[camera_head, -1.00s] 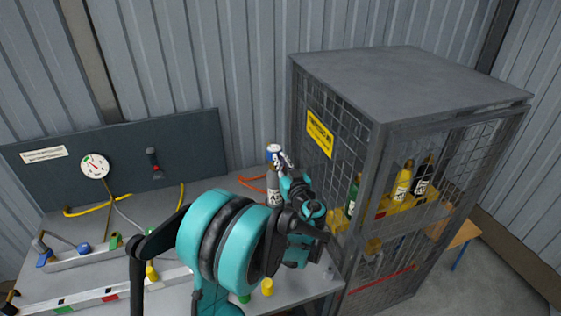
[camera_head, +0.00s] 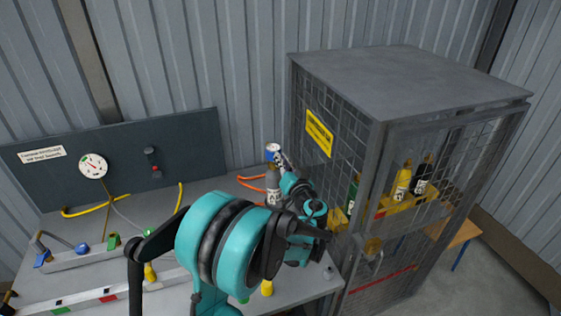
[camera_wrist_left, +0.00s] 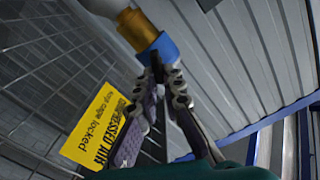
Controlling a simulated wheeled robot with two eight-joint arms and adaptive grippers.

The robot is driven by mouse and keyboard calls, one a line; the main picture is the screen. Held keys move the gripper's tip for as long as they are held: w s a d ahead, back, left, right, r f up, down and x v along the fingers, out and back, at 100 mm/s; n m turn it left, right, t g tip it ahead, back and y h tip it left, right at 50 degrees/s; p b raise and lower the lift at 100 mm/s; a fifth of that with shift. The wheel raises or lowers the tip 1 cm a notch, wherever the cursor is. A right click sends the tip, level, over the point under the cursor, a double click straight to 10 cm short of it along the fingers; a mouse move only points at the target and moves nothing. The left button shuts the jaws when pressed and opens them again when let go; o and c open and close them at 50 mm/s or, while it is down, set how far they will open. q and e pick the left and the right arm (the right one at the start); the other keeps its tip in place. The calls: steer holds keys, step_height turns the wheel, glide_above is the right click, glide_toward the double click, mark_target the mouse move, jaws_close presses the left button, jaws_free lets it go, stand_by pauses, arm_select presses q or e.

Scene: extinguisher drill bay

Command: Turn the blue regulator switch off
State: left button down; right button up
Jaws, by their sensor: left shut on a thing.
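A blue piece with a pale top (camera_head: 273,151) sits at the top of an upright grey bottle (camera_head: 273,184) at the back of the bench, beside the cage. I cannot tell for sure that this blue piece is the regulator switch. In the left wrist view the blue collar (camera_wrist_left: 160,48) has a tan part above it. My left gripper (camera_head: 281,161) reaches it from the right, and its fingertips (camera_wrist_left: 163,68) are shut at the blue collar. My left arm hides part of the bench. My right gripper is not in view.
A wire-mesh cage (camera_head: 408,85) with a yellow sign (camera_head: 319,133) stands close right of my left gripper. Bottles stand on its yellow shelf. A dark panel with a round gauge (camera_head: 93,165) is at the left. Blue and green fittings and hoses lie on the bench.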

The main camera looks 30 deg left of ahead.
arm_select(q)
steer(key=m, duration=0.4)
steer(key=m+b, duration=0.1)
steer(key=m, duration=0.3)
steer(key=f+m, duration=0.1)
steer(key=m, duration=0.3)
steer(key=shift+w+d+f, duration=0.1)
steer(key=shift+w+d, duration=0.15)
steer(key=shift+w, duration=0.05)
steer(key=shift+m, duration=0.3)
steer(key=c, duration=1.6)
jaws_free()
steer(key=shift+c, duration=0.2)
steer(key=v, duration=1.2)
